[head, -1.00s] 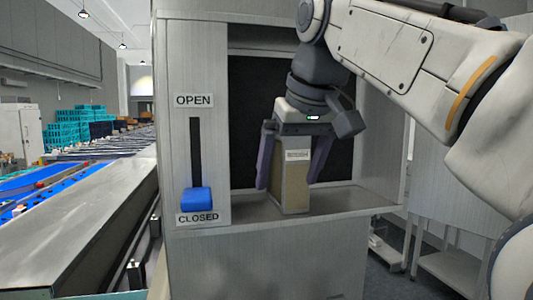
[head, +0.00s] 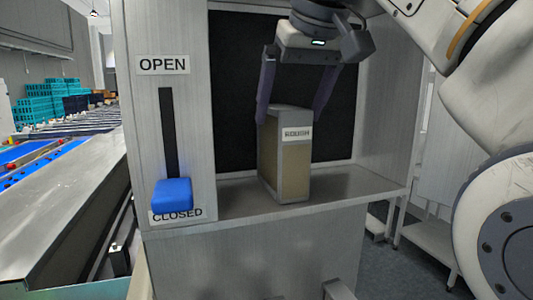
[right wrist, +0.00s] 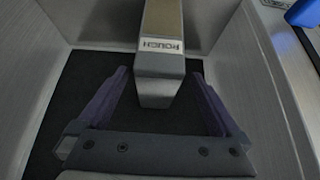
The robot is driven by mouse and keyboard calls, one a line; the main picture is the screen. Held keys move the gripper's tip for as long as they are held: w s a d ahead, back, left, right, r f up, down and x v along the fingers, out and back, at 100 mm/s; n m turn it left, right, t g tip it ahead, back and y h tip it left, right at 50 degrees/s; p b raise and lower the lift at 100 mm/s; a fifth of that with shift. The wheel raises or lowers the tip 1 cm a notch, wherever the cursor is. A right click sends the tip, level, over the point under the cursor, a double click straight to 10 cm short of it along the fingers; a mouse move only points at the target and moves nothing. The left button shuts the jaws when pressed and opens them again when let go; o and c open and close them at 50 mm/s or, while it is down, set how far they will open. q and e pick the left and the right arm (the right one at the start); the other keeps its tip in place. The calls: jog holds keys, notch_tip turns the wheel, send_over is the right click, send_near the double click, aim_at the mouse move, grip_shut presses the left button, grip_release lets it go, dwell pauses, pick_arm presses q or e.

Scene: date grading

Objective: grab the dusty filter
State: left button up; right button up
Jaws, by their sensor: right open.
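A box-shaped filter (head: 290,170) with a grey frame, a tan face and a ROUGH label stands upright on the shelf of a grey cabinet. It also shows in the right wrist view (right wrist: 160,60), between the two fingers. My right gripper (head: 292,116) is open over the filter, its purple-grey fingertips near the filter's top, one to each side. In the right wrist view a gap shows between the filter and each finger. My left gripper is not in view.
The cabinet's shelf (head: 355,185) has a dark panel (head: 235,90) behind it. A blue slider handle (head: 172,195) sits at CLOSED on the cabinet's left front. Conveyors (head: 60,200) run along the left. A low grey stand (head: 430,235) is at the right.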

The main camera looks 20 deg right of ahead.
jog(key=shift+x, duration=2.75)
jog(key=shift+w+d+r, duration=0.1)
jog(key=shift+w, duration=0.05)
grip_shut()
jog(key=shift+r, duration=0.15)
